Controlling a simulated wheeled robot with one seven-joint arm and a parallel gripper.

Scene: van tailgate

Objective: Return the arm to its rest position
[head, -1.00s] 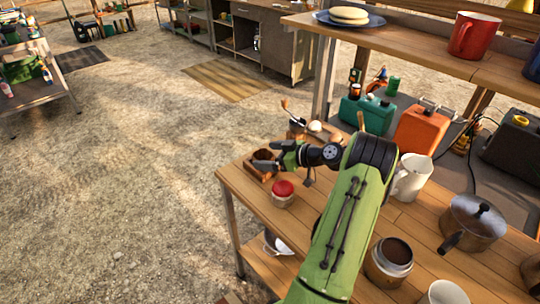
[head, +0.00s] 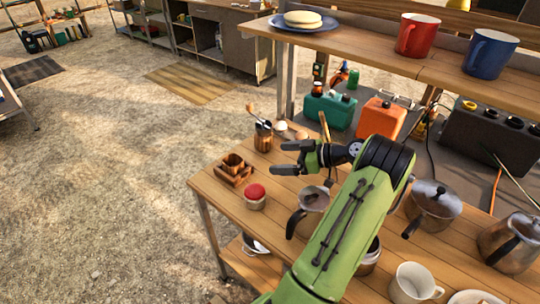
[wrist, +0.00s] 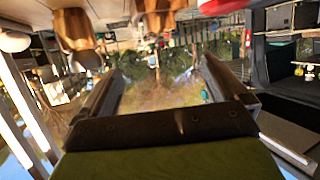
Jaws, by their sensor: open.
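My green arm reaches across the wooden table (head: 220,200) in the head view. My gripper (head: 276,158) points left with its two dark fingers apart and nothing between them. It appears to be above the table, to the right of a small brown cup (head: 233,162) on a square wooden holder (head: 231,178). In the wrist view the two fingers of my gripper (wrist: 160,75) stand wide apart, with only a blurred background between them. My arm hides part of the tabletop.
Near the gripper are a red-topped jar (head: 255,198), a metal pitcher (head: 312,207) and a utensil canister (head: 263,138). A lidded pot (head: 433,203), kettle (head: 510,243) and white mug (head: 415,283) stand at right. A raised shelf (head: 370,52) holds mugs. Open ground lies left.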

